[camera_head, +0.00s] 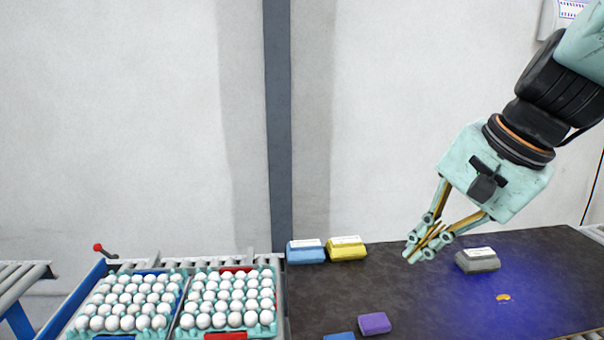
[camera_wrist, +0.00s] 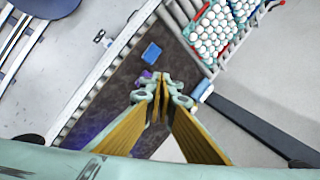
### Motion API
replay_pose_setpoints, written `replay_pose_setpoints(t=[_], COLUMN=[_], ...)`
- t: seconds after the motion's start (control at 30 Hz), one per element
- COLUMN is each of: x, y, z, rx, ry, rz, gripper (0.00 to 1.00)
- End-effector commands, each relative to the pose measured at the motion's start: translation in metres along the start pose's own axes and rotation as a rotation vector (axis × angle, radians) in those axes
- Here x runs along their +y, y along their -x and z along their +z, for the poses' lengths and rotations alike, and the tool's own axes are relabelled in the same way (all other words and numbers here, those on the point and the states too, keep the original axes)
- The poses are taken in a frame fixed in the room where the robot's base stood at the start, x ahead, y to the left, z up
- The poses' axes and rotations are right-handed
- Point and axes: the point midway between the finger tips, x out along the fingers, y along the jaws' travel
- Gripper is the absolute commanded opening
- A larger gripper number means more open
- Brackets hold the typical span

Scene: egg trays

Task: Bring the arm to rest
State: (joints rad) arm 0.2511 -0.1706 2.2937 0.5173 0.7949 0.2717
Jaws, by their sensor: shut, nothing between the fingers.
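My gripper (camera_head: 416,256) hangs from my arm at the right of the head view, tilted down and to the left, above the dark table (camera_head: 400,290). Its fingers are shut with nothing between them. In the wrist view the shut fingertips (camera_wrist: 161,88) meet near the middle of the picture. The gripper is apart from the egg cartons around it in the picture.
Two trays of white eggs (camera_head: 125,302) (camera_head: 229,298) sit on the conveyor at left. Blue (camera_head: 306,253), yellow (camera_head: 347,250), grey (camera_head: 477,262) and purple (camera_head: 374,324) cartons stand on the table. A small orange item (camera_head: 503,297) lies at right. The wall is behind.

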Motion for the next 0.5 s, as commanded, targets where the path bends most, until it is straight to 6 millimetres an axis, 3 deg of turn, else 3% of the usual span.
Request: replay_pose_setpoints(t=[0.5], x=[0.05], y=[0.035], z=[0.078], rx=[0.029], ry=[0.367], rz=[0.101], gripper=[0.0])
